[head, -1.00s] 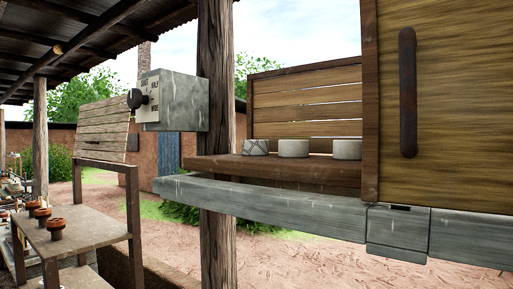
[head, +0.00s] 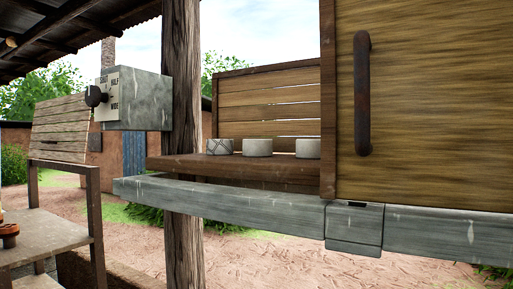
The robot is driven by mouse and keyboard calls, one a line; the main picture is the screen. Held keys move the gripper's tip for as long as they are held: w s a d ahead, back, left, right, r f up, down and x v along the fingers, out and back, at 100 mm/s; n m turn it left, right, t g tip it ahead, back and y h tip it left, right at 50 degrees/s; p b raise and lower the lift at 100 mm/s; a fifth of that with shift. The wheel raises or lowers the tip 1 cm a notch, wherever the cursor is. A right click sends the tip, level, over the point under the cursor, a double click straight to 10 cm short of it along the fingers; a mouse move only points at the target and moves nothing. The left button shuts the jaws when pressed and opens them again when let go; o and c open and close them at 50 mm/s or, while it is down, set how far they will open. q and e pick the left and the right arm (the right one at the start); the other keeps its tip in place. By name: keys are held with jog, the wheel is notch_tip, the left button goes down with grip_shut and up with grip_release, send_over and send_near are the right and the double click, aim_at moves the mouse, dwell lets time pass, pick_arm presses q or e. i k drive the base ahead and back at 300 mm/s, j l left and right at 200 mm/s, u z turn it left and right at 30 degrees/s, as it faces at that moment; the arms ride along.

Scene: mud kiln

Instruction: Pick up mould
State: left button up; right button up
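The middle mould (head: 258,147) looks plain. The right mould (head: 307,148) is next to the edge of a wooden door panel, which may hide part of it. Neither of my grippers shows in the head view.
The wooden door panel (head: 430,100) with a rusty handle (head: 362,93) fills the right side. A grey beam (head: 220,203) runs below the shelf. A wooden post (head: 182,240) and a grey box with a dial (head: 138,98) stand left. A table (head: 45,235) is at lower left.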

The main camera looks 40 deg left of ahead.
aim_at(214, 146)
jog(key=u, duration=1.35)
